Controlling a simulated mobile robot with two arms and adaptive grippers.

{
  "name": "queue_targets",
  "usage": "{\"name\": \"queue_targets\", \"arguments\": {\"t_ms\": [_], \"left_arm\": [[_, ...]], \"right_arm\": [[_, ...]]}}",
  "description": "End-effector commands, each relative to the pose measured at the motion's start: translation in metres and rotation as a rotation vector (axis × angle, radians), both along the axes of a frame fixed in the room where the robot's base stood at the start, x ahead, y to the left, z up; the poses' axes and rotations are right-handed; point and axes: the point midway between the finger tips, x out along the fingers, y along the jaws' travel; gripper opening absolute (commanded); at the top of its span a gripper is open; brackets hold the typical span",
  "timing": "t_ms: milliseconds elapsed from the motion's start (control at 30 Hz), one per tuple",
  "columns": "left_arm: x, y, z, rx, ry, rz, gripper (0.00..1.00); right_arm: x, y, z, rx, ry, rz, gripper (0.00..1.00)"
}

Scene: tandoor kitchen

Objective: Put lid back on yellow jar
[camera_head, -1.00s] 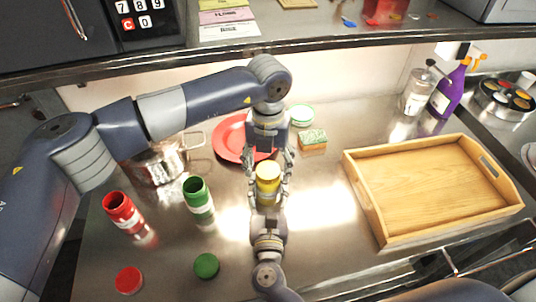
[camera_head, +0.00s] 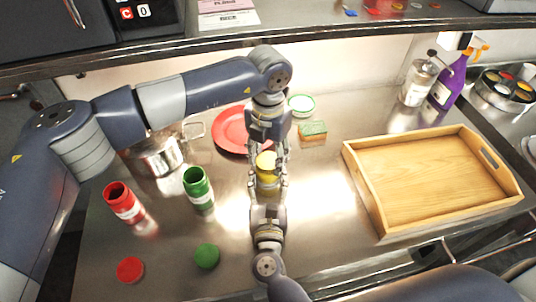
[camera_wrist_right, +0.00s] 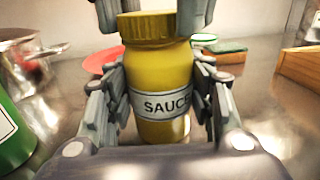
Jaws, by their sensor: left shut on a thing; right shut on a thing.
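The yellow jar (camera_head: 268,177) stands upright on the steel counter, and its SAUCE label shows in the right wrist view (camera_wrist_right: 158,90). The yellow lid (camera_head: 266,159) sits on the jar's mouth and looks level in the right wrist view (camera_wrist_right: 157,27); whether it is screwed tight cannot be told. My left gripper (camera_head: 272,147) comes from above and is shut on the lid, with its fingers at either side in the right wrist view (camera_wrist_right: 156,10). My right gripper (camera_head: 268,187) comes from the front and is shut on the jar's body.
Open red (camera_head: 123,203) and green (camera_head: 197,187) jars stand to the left, with a red lid (camera_head: 130,270) and green lid (camera_head: 207,256) in front. A pot (camera_head: 160,158), red plate (camera_head: 229,131) and sponge (camera_head: 313,131) are behind. A wooden tray (camera_head: 375,205) lies right.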

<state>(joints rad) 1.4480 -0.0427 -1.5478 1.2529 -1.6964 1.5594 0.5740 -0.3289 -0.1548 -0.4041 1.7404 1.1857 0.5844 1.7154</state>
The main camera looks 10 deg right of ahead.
Motion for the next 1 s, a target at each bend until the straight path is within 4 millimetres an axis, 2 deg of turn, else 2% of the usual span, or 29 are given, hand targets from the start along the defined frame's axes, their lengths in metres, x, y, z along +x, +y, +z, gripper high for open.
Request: {"name": "queue_targets", "arguments": {"t_ms": [100,233,400,433,500,867,1000], "left_arm": [[0.0,0.001,0.0,0.002,-0.001,-0.216,0.17],[0.0,0.0,0.0,0.0,0.0,-0.418,0.17],[0.0,0.0,0.0,0.0,0.0,-0.428,0.17],[0.0,0.0,0.0,0.0,0.0,-0.427,0.53],[0.0,0.0,0.0,0.0,0.0,-0.427,0.69],[0.0,0.0,0.0,0.0,0.0,-0.425,0.69],[0.001,0.0,0.012,0.002,-0.003,-0.425,0.69]], "right_arm": [[0.0,0.0,0.0,0.0,0.0,0.0,0.0],[0.0,0.0,0.0,0.0,0.0,0.0,0.0],[0.0,0.0,0.0,0.0,0.0,0.0,0.0],[0.0,0.0,0.0,0.0,0.0,0.0,0.0],[0.0,0.0,0.0,0.0,0.0,0.0,0.0],[0.0,0.0,0.0,0.0,0.0,0.0,0.0],[0.0,0.0,0.0,0.0,0.0,0.0,0.0]]}}
